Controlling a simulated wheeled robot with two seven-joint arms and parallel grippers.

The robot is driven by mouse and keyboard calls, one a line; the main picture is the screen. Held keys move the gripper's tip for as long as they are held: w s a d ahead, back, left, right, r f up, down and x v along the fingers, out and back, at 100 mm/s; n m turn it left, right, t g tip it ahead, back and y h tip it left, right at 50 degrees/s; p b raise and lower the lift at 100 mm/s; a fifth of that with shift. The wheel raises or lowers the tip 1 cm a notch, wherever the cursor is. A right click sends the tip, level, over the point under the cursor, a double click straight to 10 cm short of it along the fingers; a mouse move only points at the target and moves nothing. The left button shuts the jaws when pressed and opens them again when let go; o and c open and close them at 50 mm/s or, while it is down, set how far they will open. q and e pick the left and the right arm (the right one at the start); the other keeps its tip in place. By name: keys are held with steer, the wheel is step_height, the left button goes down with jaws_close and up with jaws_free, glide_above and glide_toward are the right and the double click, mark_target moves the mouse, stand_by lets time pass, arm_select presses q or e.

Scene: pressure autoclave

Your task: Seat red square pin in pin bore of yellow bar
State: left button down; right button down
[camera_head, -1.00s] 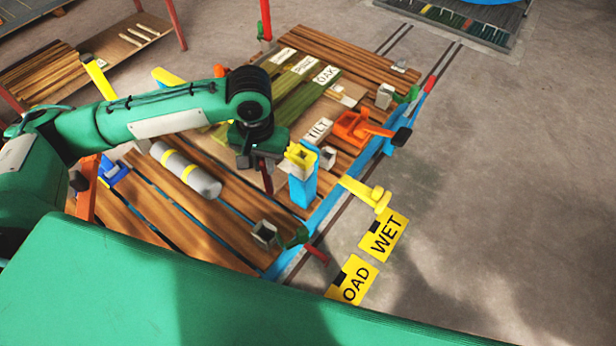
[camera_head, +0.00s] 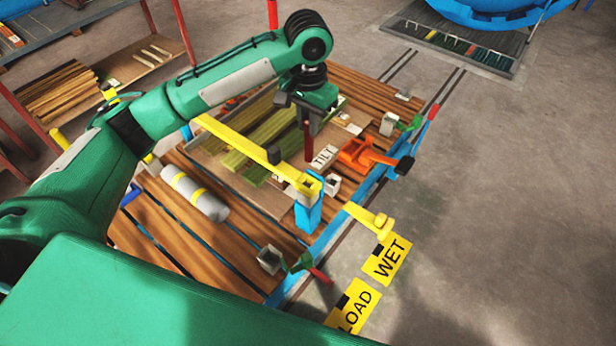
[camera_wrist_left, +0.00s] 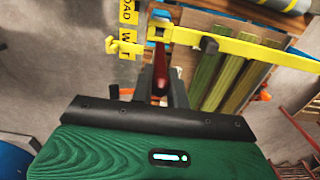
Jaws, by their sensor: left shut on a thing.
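My left gripper (camera_head: 307,112) points down and is shut on the red square pin (camera_head: 307,142), which hangs upright below it. The pin also shows between the fingers in the left wrist view (camera_wrist_left: 160,77). The yellow bar (camera_head: 245,142) runs from upper left to a square end with a pin bore (camera_head: 310,184) on top of a blue post (camera_head: 308,216). In the head view the pin's lower tip appears just above this end, seemingly apart from it. The bar (camera_wrist_left: 240,47) crosses the upper left wrist view. My right gripper is not in view.
A dark block (camera_head: 273,155) sits on the bar. An orange clamp (camera_head: 364,154) stands right of the pin. A yellow arm (camera_head: 368,218) juts out over the floor at the front edge.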

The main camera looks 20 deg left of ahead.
mark_target(308, 162)
arm_select(q)
step_height(308, 162, down, 17)
steer(key=p, duration=0.3)
steer(key=shift+r, duration=0.1)
steer(key=c, duration=1.4)
jaws_free()
steer(key=shift+o, duration=0.2)
step_height(308, 162, up, 12)
steer(key=b, duration=0.3)
